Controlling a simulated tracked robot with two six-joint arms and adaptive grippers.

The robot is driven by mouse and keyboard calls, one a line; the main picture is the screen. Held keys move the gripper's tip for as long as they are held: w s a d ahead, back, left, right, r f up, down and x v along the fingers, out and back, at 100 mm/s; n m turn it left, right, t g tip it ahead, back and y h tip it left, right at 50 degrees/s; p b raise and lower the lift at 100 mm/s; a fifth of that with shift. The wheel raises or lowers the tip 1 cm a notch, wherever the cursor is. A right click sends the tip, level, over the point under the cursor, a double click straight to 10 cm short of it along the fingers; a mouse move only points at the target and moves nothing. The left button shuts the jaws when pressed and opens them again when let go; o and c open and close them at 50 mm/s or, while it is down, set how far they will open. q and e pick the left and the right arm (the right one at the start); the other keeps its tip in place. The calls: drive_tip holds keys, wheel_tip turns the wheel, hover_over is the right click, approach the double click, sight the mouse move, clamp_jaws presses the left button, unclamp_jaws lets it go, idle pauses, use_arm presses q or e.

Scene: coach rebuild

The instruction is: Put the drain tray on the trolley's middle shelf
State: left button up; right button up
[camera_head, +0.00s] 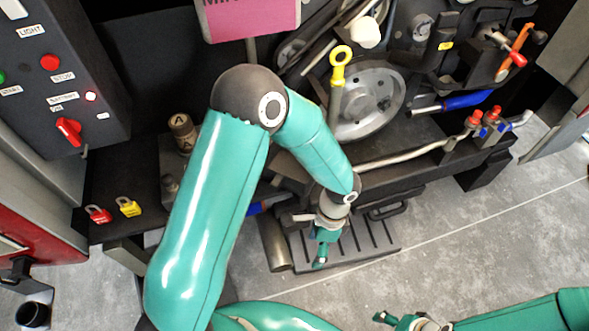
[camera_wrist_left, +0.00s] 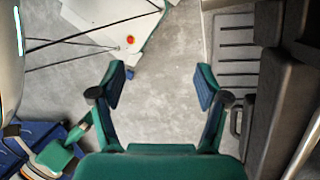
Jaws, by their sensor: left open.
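The drain tray (camera_head: 376,238) appears to be the dark slotted piece low down at the front edge of the machine bed. My right gripper (camera_head: 384,318) shows only partly at the bottom edge. I cannot identify the trolley or its middle shelf.
A dark looped handle (camera_head: 387,211) is beside the tray. Red and yellow padlocks (camera_head: 129,207) lie on the dark bench at left. A pale panel with a red button (camera_wrist_left: 130,40) is ahead. Grey floor (camera_head: 470,230) is clear at right.

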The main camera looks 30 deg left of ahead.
use_arm(q)
drive_tip(key=w+a+r+m+t+y, duration=0.1)
drive_tip(key=w+a+r+m+y, duration=0.3)
drive_tip(key=r, duration=0.4)
drive_tip(key=m+t+y, duration=0.2)
drive_tip(key=y, duration=0.2)
approach(278, 180)
drive_tip(key=shift+y, duration=0.3)
drive_tip(key=shift+d+f+p+x, duration=0.1)
drive_tip(key=shift+p+x, duration=0.15)
drive_tip(key=shift+x, duration=2.35)
drive_tip(key=shift+d+f+p+x, duration=0.1)
drive_tip(key=shift+p+x, duration=0.15)
drive_tip(key=shift+x, duration=2.3)
drive_tip(key=shift+c, duration=0.3)
clamp_jaws()
